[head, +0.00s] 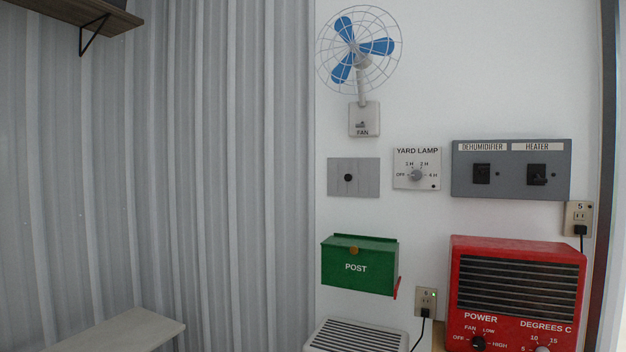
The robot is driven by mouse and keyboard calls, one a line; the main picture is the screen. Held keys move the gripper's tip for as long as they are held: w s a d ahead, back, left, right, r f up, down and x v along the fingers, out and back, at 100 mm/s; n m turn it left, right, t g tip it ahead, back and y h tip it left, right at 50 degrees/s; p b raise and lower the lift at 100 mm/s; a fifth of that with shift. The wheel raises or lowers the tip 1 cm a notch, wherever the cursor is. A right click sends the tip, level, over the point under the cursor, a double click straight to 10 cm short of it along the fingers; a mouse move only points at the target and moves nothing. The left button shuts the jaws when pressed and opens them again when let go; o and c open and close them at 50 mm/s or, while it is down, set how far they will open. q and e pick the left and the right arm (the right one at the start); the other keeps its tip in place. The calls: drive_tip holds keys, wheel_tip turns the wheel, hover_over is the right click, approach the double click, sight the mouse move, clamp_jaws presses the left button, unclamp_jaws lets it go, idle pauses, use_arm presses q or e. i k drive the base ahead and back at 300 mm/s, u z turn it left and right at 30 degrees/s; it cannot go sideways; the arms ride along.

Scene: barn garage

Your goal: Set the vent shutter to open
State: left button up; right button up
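A small grey plate with thin vertical lines and a round black knob at its middle is on the white wall. It looks like the vent shutter (366,190), though it bears no label. No open slots show in it, but it is too small to be sure of its setting. It sits below the fan and above the green post box. Neither of my grippers is in view.
Around the plate are a blue-bladed fan (360,120), a yard lamp dial (416,154), a grey switch panel (510,190), a green post box (335,265) and a red heater (455,290). A bench (125,335) stands lower left. A shelf (70,10) hangs upper left.

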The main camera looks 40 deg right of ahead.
sight(346, 177)
drive_tip(key=u, duration=0.15)
drive_tip(key=i, duration=0.8)
drive_tip(key=z, duration=0.65)
drive_tip(key=i, duration=0.4)
drive_tip(key=z, duration=0.35)
